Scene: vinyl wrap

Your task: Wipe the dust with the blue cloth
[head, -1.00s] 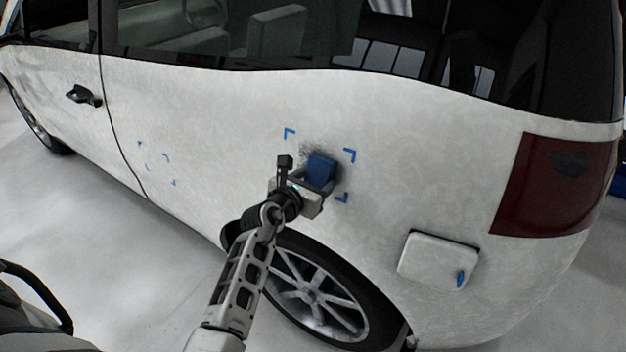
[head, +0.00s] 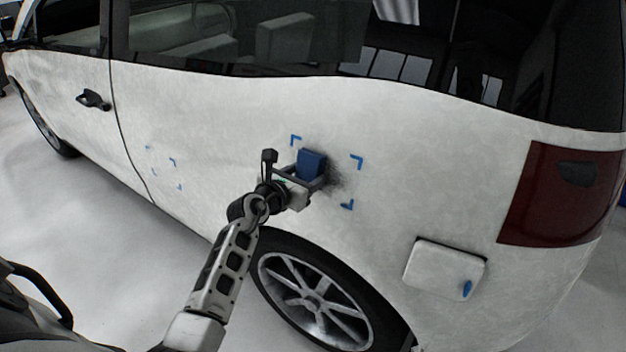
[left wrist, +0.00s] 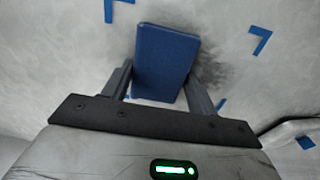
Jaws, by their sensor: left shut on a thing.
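The blue cloth (head: 311,164) is a folded block held in my left gripper (head: 305,178), which is shut on it. The cloth is against or very close to the white car panel; I cannot tell whether it touches. Dark dust (head: 340,180) shows on the panel to the right of the cloth, inside blue corner marks. In the left wrist view the cloth (left wrist: 165,62) stands between the two fingers (left wrist: 160,90), with the dust (left wrist: 208,70) mostly at its right and above. My right gripper is not in view.
The car's rear wheel (head: 315,300) is below my left arm. A second set of blue marks (head: 165,165) is at the left, and the red tail light (head: 550,195) at the far right.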

